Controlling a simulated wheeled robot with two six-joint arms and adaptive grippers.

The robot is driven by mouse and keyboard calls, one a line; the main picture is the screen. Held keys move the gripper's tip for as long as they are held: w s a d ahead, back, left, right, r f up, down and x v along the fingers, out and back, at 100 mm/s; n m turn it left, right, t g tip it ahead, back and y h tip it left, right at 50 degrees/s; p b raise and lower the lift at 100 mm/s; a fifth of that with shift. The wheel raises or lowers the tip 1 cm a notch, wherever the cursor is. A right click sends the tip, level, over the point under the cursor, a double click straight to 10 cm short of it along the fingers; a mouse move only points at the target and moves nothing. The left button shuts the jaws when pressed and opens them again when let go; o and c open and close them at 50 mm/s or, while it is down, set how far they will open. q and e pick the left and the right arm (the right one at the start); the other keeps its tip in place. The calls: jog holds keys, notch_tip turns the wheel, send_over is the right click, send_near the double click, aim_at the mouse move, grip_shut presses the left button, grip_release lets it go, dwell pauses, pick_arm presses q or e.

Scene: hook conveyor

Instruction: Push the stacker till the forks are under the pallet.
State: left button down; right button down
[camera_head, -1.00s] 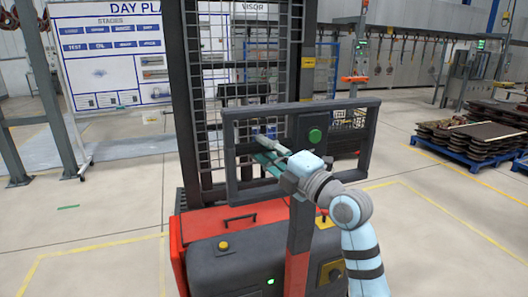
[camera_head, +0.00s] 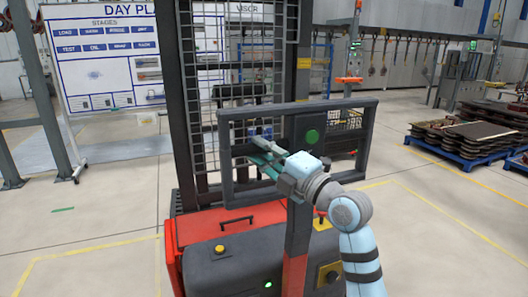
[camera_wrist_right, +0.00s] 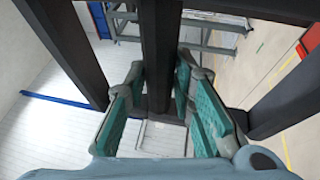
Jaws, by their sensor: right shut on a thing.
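The stacker (camera_head: 245,245) stands right in front of me, with a red and dark grey body, a tall mesh mast and a rectangular grey handle frame (camera_head: 345,104). The forks are hidden behind the body and mast. A blue pallet (camera_head: 462,160) loaded with dark flat parts stands at the right; I cannot tell whether another pallet is behind the mast. My left gripper is out of view.
A whiteboard (camera_head: 100,55) stands behind at the left beside grey posts (camera_head: 38,90). An orange-and-grey post (camera_head: 353,50) stands behind the handle frame. Yellow lines mark the floor. Pale floor (camera_head: 90,235) is open to the left and right of the stacker.

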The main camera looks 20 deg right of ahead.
jog(key=shift+s+r, duration=0.1)
jog(key=shift+s, duration=0.15)
jog(key=c, duration=1.4)
grip_release()
jog(key=shift+s, duration=0.1)
jog(key=shift+o, duration=0.2)
jog(key=shift+s+r, duration=0.1)
jog(key=shift+s, duration=0.15)
jog(key=shift+s+d, duration=0.25)
jog(key=shift+s, duration=0.05)
jog(key=v, duration=1.1)
jog(key=shift+s, duration=0.2)
